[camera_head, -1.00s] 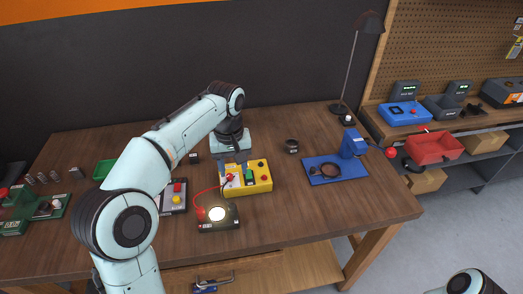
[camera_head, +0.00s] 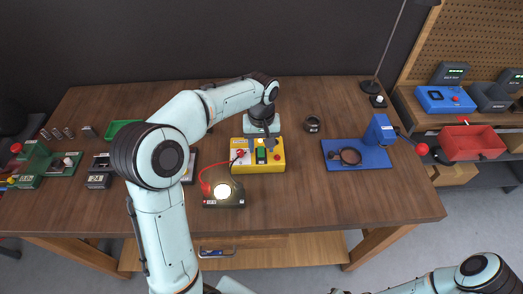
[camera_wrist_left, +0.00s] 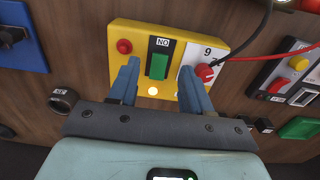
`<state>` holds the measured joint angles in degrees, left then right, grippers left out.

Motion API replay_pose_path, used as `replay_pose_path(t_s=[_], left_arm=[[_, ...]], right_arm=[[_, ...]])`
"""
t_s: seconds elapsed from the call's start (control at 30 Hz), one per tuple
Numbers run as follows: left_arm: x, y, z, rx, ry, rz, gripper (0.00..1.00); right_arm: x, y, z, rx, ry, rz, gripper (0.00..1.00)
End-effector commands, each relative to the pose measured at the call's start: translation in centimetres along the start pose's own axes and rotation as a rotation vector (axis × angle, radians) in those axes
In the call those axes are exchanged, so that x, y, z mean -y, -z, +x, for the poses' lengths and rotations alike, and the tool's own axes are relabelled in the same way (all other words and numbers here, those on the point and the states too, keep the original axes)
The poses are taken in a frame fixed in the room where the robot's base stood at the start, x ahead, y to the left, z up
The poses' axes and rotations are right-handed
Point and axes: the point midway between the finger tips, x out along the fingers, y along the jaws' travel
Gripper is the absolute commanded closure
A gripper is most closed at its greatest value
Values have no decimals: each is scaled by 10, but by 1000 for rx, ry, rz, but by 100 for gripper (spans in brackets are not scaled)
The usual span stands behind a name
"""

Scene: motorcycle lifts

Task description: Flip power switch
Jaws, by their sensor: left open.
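A yellow box (camera_head: 240,162) lies on the wooden table, with a green rocker switch (camera_head: 261,155) in its middle. In the left wrist view the green switch (camera_wrist_left: 158,66) sits on a black plate labelled "NO", between a red button (camera_wrist_left: 124,46) and a white panel marked 9 with a red plug. A small yellowish light (camera_wrist_left: 153,91) glows near the switch. My left gripper (camera_wrist_left: 160,75) is open; its two blue fingers reach over the yellow box (camera_wrist_left: 212,38), one on each side of the switch, with nothing between them. Contact cannot be told. My right gripper is out of view.
A red cable (camera_head: 213,160) runs from the yellow box to a black unit with a lit lamp (camera_head: 223,191). Green fixtures (camera_head: 55,165) are at the left. The table's front right is clear.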

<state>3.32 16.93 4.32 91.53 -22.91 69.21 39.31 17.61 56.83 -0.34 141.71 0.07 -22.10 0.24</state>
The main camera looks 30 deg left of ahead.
Motion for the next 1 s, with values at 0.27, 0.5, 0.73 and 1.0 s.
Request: replay_pose_path(t_s=[0.27,0.5,0.73,1.0], left_arm=[[0,0,32,1,0,-1,51],[0,0,36,0,0,-1,51],[0,0,35,0,0,-1,93],[0,2,35,34,2,-3,100]], right_arm=[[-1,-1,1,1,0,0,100],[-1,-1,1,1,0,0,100],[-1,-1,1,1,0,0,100],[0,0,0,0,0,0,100]])
